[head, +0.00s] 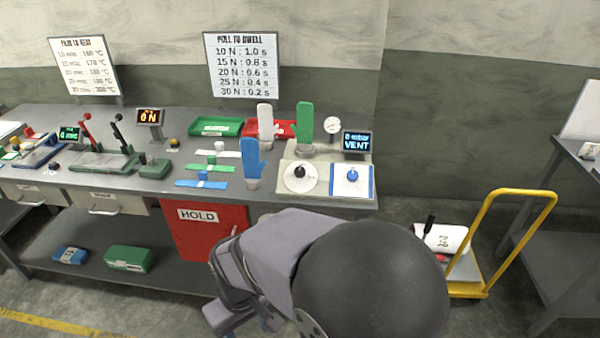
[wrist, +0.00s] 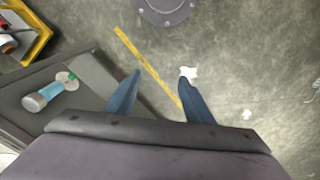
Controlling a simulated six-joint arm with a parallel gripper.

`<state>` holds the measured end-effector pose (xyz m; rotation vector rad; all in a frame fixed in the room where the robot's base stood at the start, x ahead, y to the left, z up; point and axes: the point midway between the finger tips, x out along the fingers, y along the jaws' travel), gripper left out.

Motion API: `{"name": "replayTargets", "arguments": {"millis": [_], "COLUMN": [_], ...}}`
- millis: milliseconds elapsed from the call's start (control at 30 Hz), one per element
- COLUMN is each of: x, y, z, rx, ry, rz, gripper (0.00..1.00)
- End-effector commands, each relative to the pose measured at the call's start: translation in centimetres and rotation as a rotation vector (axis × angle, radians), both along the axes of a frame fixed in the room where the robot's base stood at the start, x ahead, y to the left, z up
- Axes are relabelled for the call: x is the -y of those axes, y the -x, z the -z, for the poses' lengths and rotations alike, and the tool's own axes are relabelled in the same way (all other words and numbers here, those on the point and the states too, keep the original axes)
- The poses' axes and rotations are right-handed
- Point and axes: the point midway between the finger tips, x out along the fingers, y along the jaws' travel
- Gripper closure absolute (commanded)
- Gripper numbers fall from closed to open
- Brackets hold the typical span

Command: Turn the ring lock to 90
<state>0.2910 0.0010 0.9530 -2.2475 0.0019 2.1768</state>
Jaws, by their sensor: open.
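My gripper (wrist: 160,78) shows in the wrist view with its two blue fingers apart and nothing between them, above the floor. In the head view my arm hides most of it. A beige glove station stands at the bench's right end with a white round dial (head: 291,184) with a black knob, and a blue knob (head: 352,175) on a white plate. I cannot tell for sure which part is the ring lock, and no 90 mark is readable. A display (head: 356,143) reads 0 mbar VENT. My gripper is away from the station, on the near side of the bench.
A red HOLD panel (head: 205,232) hangs below the bench. A yellow-handled cart (head: 482,288) stands right. Open floor lies in front.

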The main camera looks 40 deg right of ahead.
Motion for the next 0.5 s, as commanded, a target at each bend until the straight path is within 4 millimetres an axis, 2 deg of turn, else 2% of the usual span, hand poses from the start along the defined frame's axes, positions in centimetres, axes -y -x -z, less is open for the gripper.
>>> {"name": "replayTargets", "arguments": {"millis": [67,167,267,367,400,500], "x": [0.0,0.1,1.1,3.3,4.5,8.5], "y": [-1.9,-5.8,-11.2,-17.1,-19.3,-24.3], "z": [0.8,1.7,2.4,2.7,2.6,2.1], "rx": [0.050,0.158,0.311,0.493,0.567,0.752], "ry": [-0.012,-0.034,-0.047,-0.038,-0.028,0.023], "rz": [0.020,0.066,0.135,0.223,0.263,0.366], "gripper": [0.52,0.52,0.52,0.52,0.52,0.52]}}
